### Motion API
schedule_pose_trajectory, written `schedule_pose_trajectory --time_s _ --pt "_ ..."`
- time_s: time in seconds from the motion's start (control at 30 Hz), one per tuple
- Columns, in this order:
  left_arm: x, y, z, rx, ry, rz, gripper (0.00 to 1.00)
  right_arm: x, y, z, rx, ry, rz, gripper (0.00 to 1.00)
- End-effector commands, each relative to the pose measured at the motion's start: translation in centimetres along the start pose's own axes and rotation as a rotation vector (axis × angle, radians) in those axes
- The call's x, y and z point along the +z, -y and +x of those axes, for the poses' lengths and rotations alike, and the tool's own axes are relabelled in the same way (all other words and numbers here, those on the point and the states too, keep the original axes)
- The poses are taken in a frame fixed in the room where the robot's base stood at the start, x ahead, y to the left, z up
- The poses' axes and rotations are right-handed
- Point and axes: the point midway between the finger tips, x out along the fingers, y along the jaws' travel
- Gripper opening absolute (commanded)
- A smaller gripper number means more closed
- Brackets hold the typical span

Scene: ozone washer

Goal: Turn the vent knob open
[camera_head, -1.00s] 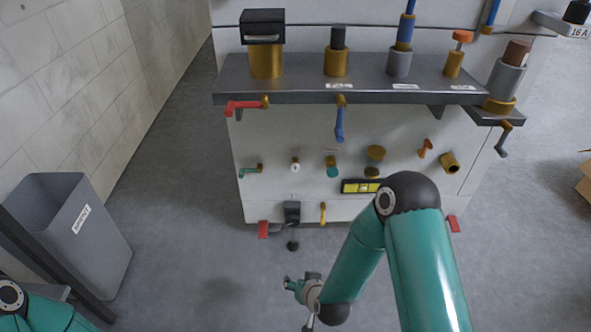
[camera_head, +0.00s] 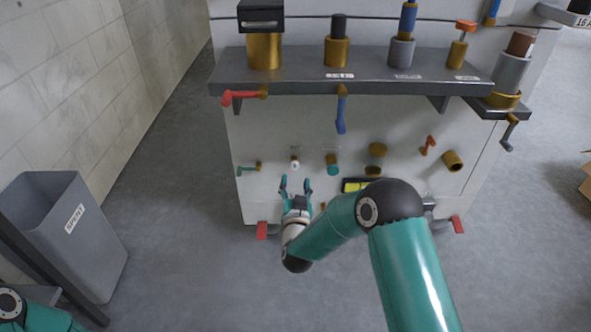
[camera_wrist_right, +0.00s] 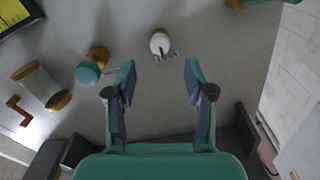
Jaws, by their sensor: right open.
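A small white round knob (camera_head: 295,163) with a dark pointer mark sits on the pale front panel. It also shows in the right wrist view (camera_wrist_right: 159,43). Its label is too small to read, so I cannot tell for sure that it is the vent knob. A teal knob on a brass stem (camera_head: 332,168) is beside it, and also shows in the wrist view (camera_wrist_right: 89,72). My right gripper (camera_head: 296,182) is open and empty, just in front of the white knob. In the wrist view its fingers (camera_wrist_right: 159,70) point toward the knob, apart from it. My left gripper is out of view.
A green-handled valve (camera_head: 249,167), a brass knob (camera_head: 376,152) and an orange lever (camera_head: 428,145) share the panel. A grey shelf (camera_head: 300,83) juts out above, with red and blue levers under it. A grey bin (camera_head: 95,245) stands left. The floor between is clear.

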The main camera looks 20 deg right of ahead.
Motion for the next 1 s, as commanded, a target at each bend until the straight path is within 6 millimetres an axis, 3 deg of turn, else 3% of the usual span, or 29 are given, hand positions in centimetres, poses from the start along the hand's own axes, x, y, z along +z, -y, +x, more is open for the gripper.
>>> schedule_pose_trajectory --time_s 0.2,0.4,0.87,1.0 --pt "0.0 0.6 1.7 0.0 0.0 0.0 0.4 0.3 -0.1 4.7 0.002 -0.003 0.002 0.53" --pt "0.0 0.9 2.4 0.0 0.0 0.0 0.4 0.2 -0.1 7.3 0.001 0.0 0.001 0.53" --pt "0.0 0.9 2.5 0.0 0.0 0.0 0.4 0.0 -0.1 8.4 0.001 0.001 0.0 0.53" --pt "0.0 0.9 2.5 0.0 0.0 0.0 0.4 0.0 -0.1 8.4 0.001 0.001 0.0 0.31"
